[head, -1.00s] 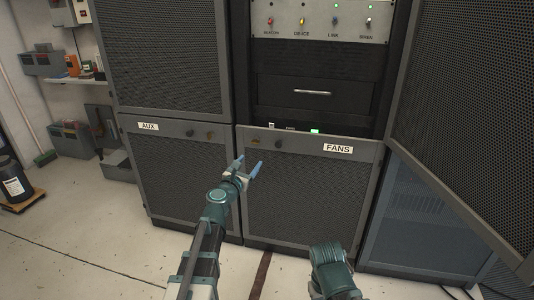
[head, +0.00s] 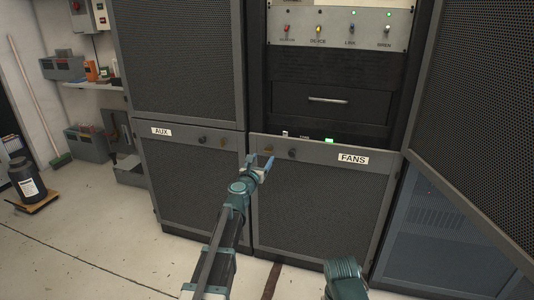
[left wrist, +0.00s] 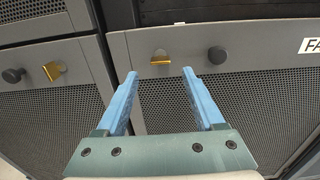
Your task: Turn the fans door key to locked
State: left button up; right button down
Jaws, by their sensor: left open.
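The fans door (head: 330,190) is the lower grey mesh door with the FANS label (head: 353,159). It looks closed. A brass key (left wrist: 160,58) sits in its top rail, left of a round black knob (left wrist: 217,55). In the head view the knob (head: 292,153) is clear, and the key is close behind my fingertips. My left gripper (head: 262,162) is open and empty. In the left wrist view its blue fingers (left wrist: 158,80) point at the rail, with the key ahead between them, apparently not touched. My right gripper is out of view; only part of that arm shows.
The AUX door (head: 195,190) is left of the fans door, with its own brass piece (left wrist: 53,70) and black knob (left wrist: 12,75). Above the fans door is an open bay with a drawer (head: 328,99) and switch panel (head: 340,28). An open mesh door (head: 470,120) stands at the right.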

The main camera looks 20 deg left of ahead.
aim_at(270, 151)
pick_arm(q)
jog(key=w, duration=0.6)
jog(key=shift+w+d, duration=0.15)
jog(key=shift+w, duration=0.05)
jog(key=shift+c, duration=0.2)
grip_shut()
